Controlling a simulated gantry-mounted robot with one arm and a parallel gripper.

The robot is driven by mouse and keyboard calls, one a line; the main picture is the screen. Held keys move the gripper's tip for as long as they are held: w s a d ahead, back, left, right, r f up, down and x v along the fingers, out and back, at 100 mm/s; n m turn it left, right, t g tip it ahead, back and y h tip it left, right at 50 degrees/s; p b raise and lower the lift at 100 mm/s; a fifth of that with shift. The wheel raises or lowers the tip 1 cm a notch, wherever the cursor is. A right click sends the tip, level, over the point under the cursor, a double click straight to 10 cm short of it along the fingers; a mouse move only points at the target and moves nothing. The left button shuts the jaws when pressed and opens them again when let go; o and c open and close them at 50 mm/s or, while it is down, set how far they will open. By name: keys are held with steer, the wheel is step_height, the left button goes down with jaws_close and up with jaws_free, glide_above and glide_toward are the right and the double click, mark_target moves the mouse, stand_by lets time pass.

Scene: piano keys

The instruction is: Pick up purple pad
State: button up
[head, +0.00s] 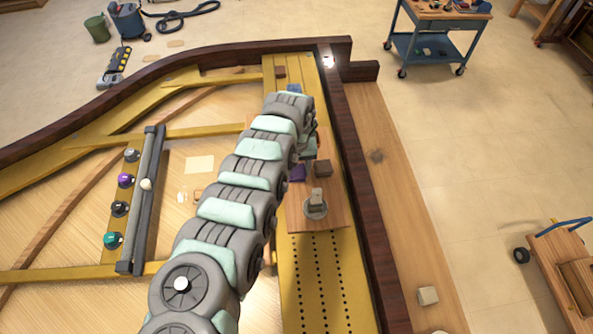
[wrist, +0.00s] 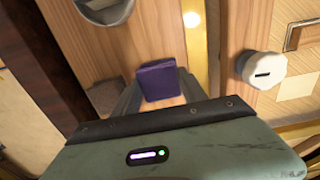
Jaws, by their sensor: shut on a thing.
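The purple pad (wrist: 160,82) is a small dark purple square slab. In the wrist view it sits between the two grey fingers of my gripper (wrist: 157,90), which is shut on it. The lower edge of the pad is near the gripper body. In the head view the purple pad (head: 297,173) shows at the far end of my arm, by the left side of a wooden board (head: 337,213). My arm hides much of the area around it, and I cannot tell whether the pad touches the board.
A brown block (head: 322,168) and a round metal piece (head: 316,209) with a block on it are on the board. A dark raised rim (head: 365,190) runs along the right. A rail with several coloured knobs (head: 125,180) stands left of my arm. The wrist view shows a white knob (wrist: 262,70).

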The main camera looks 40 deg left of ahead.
mark_target(297, 170)
step_height(297, 170, up, 19)
steer(key=shift+r, duration=0.15)
